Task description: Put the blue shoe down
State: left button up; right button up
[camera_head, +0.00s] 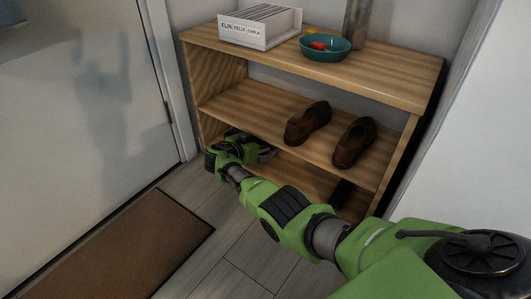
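No blue shoe can be made out in the head view. My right arm comes in from the right, and its green and black gripper (262,152) is at the left end of the wooden shoe rack (215,92), at the opening below the middle shelf. Its fingers are small and dark against the shadow there, so I cannot tell whether they are open or shut, or whether they hold anything. Two brown shoes (307,123) (354,143) stand side by side on the middle shelf (245,112). My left gripper is not in view.
A white letter holder (245,33) and a teal bowl (325,53) with colourful items stand on the rack's top. A dark object (343,195) shows low down, partly behind my arm. A brown doormat (140,245) lies before the door (75,120). The middle shelf's left part is clear.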

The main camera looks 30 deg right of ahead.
jog(key=shift+w+d, duration=0.1)
jog(key=shift+d, duration=0.15)
jog(key=shift+f, duration=0.15)
notch_tip(320, 180, down, 3)
jog(key=b, duration=0.3)
jog(key=shift+f, duration=0.15)
jog(key=o, duration=1.4)
jog(key=shift+a, duration=0.1)
